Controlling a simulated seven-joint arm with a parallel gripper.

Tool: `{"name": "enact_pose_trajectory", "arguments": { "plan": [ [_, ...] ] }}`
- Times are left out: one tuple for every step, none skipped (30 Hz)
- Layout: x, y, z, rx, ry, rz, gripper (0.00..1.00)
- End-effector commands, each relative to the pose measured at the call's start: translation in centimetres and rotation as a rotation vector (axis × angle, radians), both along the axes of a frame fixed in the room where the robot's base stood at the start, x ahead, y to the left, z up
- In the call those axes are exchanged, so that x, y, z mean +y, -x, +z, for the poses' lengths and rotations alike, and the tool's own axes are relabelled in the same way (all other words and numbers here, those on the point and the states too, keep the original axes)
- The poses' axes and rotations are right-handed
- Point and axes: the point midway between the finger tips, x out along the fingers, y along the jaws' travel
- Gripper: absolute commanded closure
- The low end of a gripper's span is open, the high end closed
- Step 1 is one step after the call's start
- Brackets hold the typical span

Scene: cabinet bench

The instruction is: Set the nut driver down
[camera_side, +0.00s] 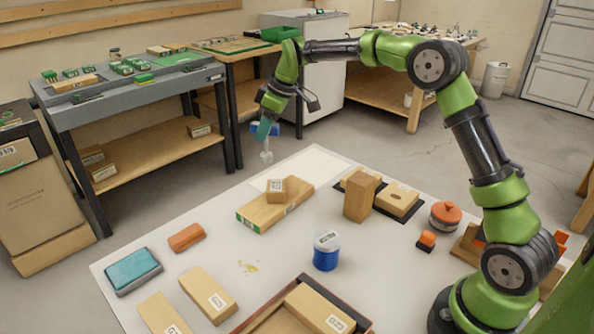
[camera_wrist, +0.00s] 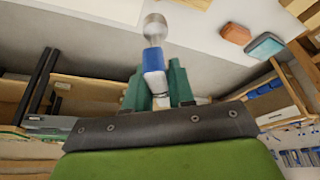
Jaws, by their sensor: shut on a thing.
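The nut driver (camera_wrist: 153,60) has a blue section and a pale grey, rounded end, and it is held between the teal fingers of my gripper (camera_wrist: 158,84). In the side view my gripper (camera_side: 265,127) is at the end of the outstretched arm, near the far left edge of the white table (camera_side: 212,285). The nut driver (camera_side: 266,155) hangs below the fingers with its pale end down, seemingly above the table surface. The part of it between the fingers is partly hidden.
A wooden plank (camera_side: 265,215) with a small block on top lies nearest the gripper. A blue-and-white container (camera_side: 326,252), a teal sponge-like block (camera_side: 132,269) and an orange block (camera_side: 187,237) stand on the table. A grey bench (camera_side: 135,92) stands behind left.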

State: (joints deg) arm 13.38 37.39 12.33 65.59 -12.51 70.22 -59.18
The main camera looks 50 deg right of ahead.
Motion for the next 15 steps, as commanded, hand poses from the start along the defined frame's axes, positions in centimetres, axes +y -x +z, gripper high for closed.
{"name": "enact_pose_trajectory", "arguments": {
  "plan": [
    [2.8, 0.9, 0.2, -0.002, 0.000, 0.083, 1.00],
    [4.4, 1.5, 0.2, -0.002, -0.001, 0.134, 1.00],
    [6.4, 2.3, 0.2, -0.001, -0.002, 0.203, 1.00],
    [7.9, 3.0, 0.1, 0.000, -0.001, 0.254, 1.00],
    [9.4, 3.8, 0.1, 0.000, -0.001, 0.309, 1.00],
    [11.3, 4.9, 0.0, 0.000, -0.001, 0.381, 1.00],
    [12.6, 5.7, -0.1, 0.000, -0.001, 0.435, 1.00],
    [13.9, 6.6, -0.2, 0.000, -0.001, 0.490, 1.00],
    [15.5, 7.8, -0.4, 0.000, -0.001, 0.562, 1.00],
    [16.5, 8.6, -0.5, 0.000, -0.001, 0.614, 1.00],
    [17.4, 9.5, -0.6, -0.001, -0.001, 0.661, 1.00],
    [18.4, 10.5, -0.9, 0.000, -0.001, 0.722, 1.00],
    [19.1, 11.2, -1.0, 0.000, 0.000, 0.763, 1.00],
    [19.6, 11.9, -1.2, 0.001, -0.001, 0.803, 1.00],
    [20.2, 12.6, -1.4, 0.000, 0.000, 0.852, 1.00]
  ]
}}
